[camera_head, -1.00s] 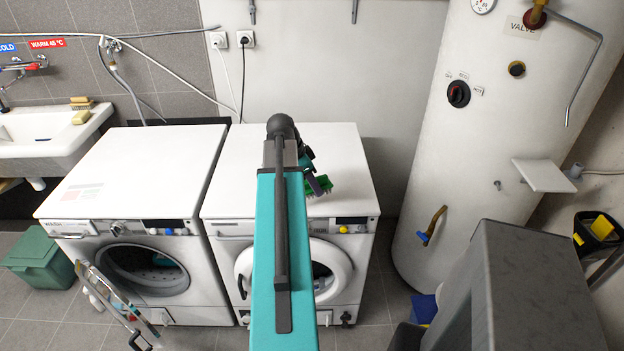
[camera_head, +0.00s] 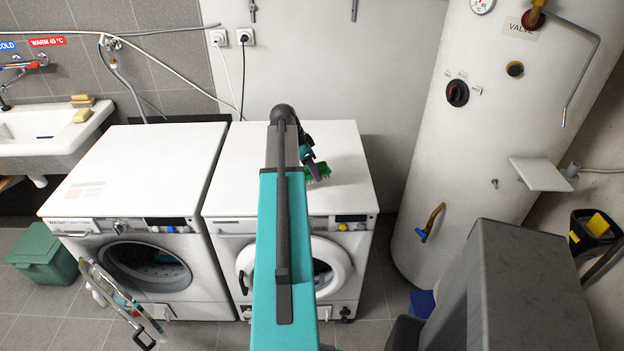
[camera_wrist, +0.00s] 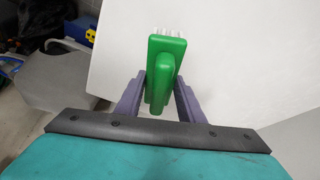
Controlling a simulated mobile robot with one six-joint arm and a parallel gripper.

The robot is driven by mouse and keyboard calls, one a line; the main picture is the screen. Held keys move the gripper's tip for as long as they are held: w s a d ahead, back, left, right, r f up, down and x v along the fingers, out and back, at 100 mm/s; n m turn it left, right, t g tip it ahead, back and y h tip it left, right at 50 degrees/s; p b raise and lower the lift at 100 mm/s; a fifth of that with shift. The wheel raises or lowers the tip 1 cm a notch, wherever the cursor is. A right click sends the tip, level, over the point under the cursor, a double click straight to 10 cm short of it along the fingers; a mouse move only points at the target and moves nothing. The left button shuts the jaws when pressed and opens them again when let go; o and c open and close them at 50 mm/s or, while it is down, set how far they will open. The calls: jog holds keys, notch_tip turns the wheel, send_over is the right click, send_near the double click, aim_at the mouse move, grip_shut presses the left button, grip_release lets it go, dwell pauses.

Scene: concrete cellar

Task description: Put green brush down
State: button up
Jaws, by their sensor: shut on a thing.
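The green brush (camera_head: 323,169) is at the right-hand white machine, over its flat top (camera_head: 345,195). My gripper (camera_head: 314,172) is shut on it; my arm hides part of the gripper and the brush. In the wrist view the green brush (camera_wrist: 164,50) stands between the two purple fingers of my gripper (camera_wrist: 158,92), with white bristles at its far end. The white surface lies behind it. I cannot tell whether the brush touches the top.
A second white machine (camera_head: 140,170) stands to the left, its top clear. A sink (camera_head: 45,135) with brushes on its rim is at the far left. A large white boiler (camera_head: 470,130) stands on the right. A green bin (camera_head: 42,255) is on the floor.

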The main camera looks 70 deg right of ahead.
aim_at(313, 178)
jog(key=shift+f+p, duration=0.85)
jog(key=shift+f, duration=0.9)
jog(key=shift+f, duration=0.2)
jog(key=o, duration=0.9)
jog(key=shift+r, duration=0.1)
jog(key=shift+r, duration=0.2)
jog(key=shift+b+v, duration=1.9)
jog(key=shift+v, duration=4.05)
